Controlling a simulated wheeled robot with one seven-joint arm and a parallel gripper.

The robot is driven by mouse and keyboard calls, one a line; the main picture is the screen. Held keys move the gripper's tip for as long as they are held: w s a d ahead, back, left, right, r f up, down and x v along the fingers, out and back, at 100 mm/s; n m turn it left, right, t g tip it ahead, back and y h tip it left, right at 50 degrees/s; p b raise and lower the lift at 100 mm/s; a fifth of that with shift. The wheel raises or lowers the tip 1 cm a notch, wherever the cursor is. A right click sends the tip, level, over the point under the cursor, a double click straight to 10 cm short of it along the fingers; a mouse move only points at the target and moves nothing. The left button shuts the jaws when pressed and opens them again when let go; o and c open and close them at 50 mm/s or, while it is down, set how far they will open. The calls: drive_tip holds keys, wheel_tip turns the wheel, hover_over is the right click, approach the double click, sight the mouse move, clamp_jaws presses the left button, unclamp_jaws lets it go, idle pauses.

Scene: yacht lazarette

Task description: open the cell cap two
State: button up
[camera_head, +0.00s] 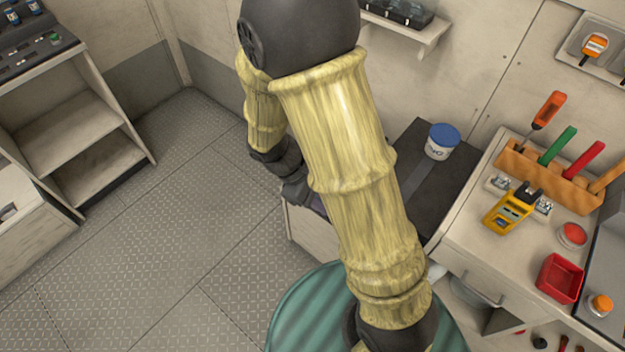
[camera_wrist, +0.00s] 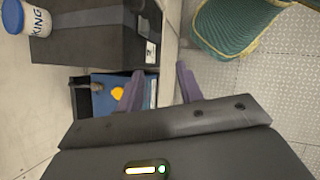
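In the head view, the dark end of my arm (camera_head: 292,180) is low beside a pale cabinet, and my yellow arm links hide much of that area.
A blue-lidded white tub (camera_head: 441,142) stands on the black top. At right, a bench holds a tool rack (camera_head: 545,177), a yellow meter (camera_head: 510,208) and a red bin (camera_head: 559,278). A green ribbed drum (camera_head: 305,315) stands in front. Floor at left is clear.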

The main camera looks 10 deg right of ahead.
drive_tip(key=w+a+f+n+t+h+b, duration=0.4)
drive_tip(key=w+a+f+n+t+b, duration=0.1)
drive_tip(key=a+f+n+t+b, duration=0.1)
drive_tip(key=w+a+f+n+t+h+b, duration=0.4)
drive_tip(key=w+a+f+n+t+b, duration=0.1)
drive_tip(key=f+n, duration=0.4)
wheel_tip(320, 180, down, 2)
drive_tip(key=shift+w+a+f+t+h+b, duration=0.15)
drive_tip(key=shift+a+t+h+b, duration=0.25)
drive_tip(key=shift+t, duration=0.5)
drive_tip(key=b+x, duration=0.1)
drive_tip(key=x, duration=1.6)
drive_tip(key=shift+w+d+f, duration=0.1)
drive_tip(key=shift+w, duration=0.1)
drive_tip(key=shift+c, duration=0.5)
clamp_jaws()
